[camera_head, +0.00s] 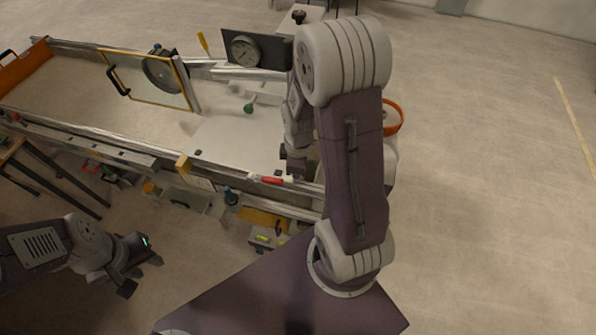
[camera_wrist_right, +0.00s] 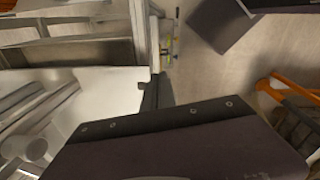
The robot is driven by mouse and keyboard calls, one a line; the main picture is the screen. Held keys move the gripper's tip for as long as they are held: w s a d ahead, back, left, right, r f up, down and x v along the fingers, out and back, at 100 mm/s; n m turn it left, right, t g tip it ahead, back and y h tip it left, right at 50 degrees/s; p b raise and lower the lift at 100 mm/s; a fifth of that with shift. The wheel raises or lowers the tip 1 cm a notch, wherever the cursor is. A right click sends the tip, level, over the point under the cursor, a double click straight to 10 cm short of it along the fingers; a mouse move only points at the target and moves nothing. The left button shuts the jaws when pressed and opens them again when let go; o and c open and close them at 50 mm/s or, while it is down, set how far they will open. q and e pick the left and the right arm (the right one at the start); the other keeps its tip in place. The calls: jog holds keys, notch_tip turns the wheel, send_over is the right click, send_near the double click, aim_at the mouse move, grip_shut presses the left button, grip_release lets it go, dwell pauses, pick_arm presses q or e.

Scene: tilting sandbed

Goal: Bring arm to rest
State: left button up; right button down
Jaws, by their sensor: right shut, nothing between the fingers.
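My right arm rises from my base and bends over the right end of the sandbed (camera_head: 110,125). My right gripper (camera_head: 293,160) points down there, partly hidden behind my own arm in the head view. It is shut and empty. My left gripper (camera_head: 139,272) is at the lower left in the head view, low in front of the bed and apart from it. Its fingers stand apart with nothing visible between them.
A gauge panel (camera_head: 270,52) stands close to the right arm. A yellow-framed clear panel (camera_head: 130,85) crosses the bed. A green-knobbed piece (camera_head: 249,107) and a red-handled tool (camera_head: 271,180) are near the right gripper. An orange hoop (camera_head: 396,118) shows behind the arm.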

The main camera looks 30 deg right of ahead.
jog(key=shift+s+r, duration=0.25)
jog(key=shift+s, duration=0.1)
jog(key=shift+w+d, duration=0.1)
jog(key=a+f+n+t+b, duration=0.1)
jog(key=a+f+b, duration=0.2)
jog(key=a+b, duration=0.35)
jog(key=s+m, duration=0.1)
jog(key=m, duration=0.3)
jog(key=s+a+m, duration=0.1)
jog(key=s+m, duration=0.1)
jog(key=m, duration=0.1)
jog(key=s+m, duration=0.2)
jog(key=m, duration=0.2)
jog(key=shift+a+r+m+g+b, duration=0.3)
jog(key=shift+a+g+b, duration=0.05)
jog(key=shift+a+g, duration=0.05)
